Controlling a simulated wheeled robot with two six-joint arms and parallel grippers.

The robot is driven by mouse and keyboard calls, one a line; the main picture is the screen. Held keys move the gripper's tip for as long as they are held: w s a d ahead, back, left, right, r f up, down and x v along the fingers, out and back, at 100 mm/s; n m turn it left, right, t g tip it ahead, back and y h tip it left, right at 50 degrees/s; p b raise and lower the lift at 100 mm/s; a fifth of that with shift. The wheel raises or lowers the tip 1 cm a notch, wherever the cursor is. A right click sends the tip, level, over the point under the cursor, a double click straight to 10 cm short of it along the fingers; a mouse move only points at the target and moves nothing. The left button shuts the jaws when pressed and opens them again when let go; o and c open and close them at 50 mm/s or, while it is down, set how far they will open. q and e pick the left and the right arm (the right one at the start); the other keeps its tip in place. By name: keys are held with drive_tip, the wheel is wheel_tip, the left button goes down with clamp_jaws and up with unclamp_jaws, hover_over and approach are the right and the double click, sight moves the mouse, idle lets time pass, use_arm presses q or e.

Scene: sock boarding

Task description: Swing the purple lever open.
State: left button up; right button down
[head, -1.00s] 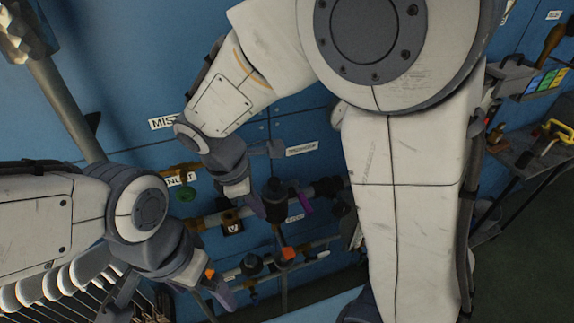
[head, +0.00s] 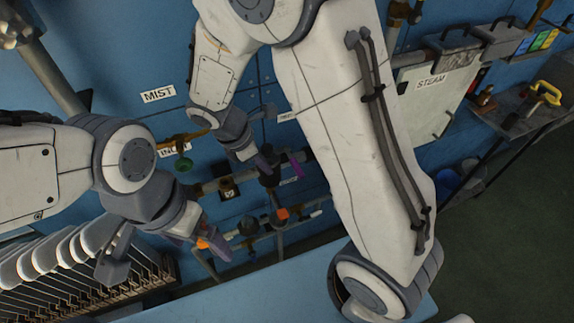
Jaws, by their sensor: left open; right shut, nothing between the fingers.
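The purple lever (head: 297,164) shows as a short, narrow piece on the dark valve body (head: 270,176) on the pipework, in the middle of the head view. My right gripper (head: 262,162) reaches down to the left side of that valve. It is shut and empty, with its tips close to the valve and left of the lever. I cannot tell whether it touches either one. My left gripper (head: 155,252) is open, lower left, apart from the lever.
A green-knobbed valve (head: 183,164) sits by the INLET label. Another valve with an orange part (head: 283,214) is below the lever. White sock forms (head: 45,257) stand lower left. A STEAM-labelled box (head: 437,90) and cart (head: 515,125) are at right.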

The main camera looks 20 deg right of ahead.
use_arm(q)
wheel_tip(320, 180, up, 2)
drive_tip(key=shift+r+p, duration=0.1)
drive_tip(key=shift+p, duration=0.85)
use_arm(e)
drive_tip(key=d+f, duration=0.4)
drive_tip(key=d, duration=0.1)
drive_tip(key=shift+d, duration=0.25)
drive_tip(key=shift+w, duration=0.1)
